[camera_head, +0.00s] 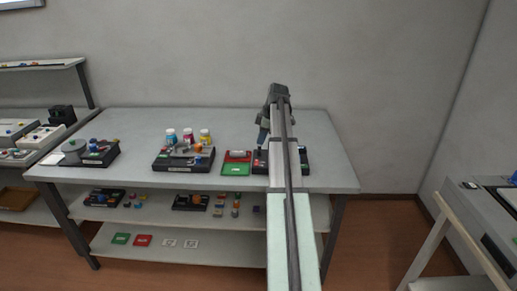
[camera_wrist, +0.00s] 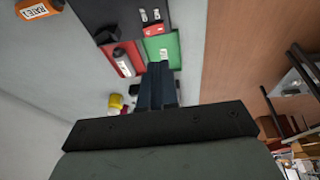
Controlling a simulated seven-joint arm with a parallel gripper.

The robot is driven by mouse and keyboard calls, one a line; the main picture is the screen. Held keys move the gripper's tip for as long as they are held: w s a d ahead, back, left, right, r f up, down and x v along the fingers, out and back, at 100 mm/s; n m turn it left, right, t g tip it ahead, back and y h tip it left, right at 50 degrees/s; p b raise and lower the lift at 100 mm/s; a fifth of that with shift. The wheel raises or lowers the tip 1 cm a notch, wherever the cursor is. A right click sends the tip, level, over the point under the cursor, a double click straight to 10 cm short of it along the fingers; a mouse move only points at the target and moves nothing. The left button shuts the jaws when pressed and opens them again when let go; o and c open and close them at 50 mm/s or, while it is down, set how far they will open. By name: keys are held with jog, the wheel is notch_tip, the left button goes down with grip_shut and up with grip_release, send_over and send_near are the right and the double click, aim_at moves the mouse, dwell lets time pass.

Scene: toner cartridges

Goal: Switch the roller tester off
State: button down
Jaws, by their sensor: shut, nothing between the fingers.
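My gripper (camera_head: 262,146) is over the right part of the bench top, at a dark device (camera_head: 305,162) that my arm partly covers. In the wrist view its fingers (camera_wrist: 158,70) are together and empty, in front of the green mat (camera_wrist: 168,42). A dark grey panel (camera_wrist: 100,12) with small red and white parts (camera_wrist: 150,22) lies at the top of that view. I cannot tell for sure whether this is the roller tester, nor read its switch position. Whether the fingers touch anything is not clear.
A red mat (camera_head: 238,155) and a green mat (camera_head: 235,170) lie left of the dark device. A black unit (camera_head: 170,165) with several bottles stands further left. Another device (camera_head: 100,158) is at the bench's left end. The bench top (camera_head: 330,178) is bare at right.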

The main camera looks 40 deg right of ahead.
jog(key=shift+v, duration=2)
jog(key=shift+w+d+r, duration=0.25)
jog(key=shift+w+d, duration=0.15)
send_over(255, 160)
jog(key=s, duration=0.2)
jog(key=f, duration=1.2)
jog(key=shift+w+d, duration=0.1)
jog(key=shift+w, duration=0.15)
jog(key=shift+w+d+f, duration=0.1)
jog(key=shift+d+f, duration=0.05)
jog(key=shift+f, duration=0.6)
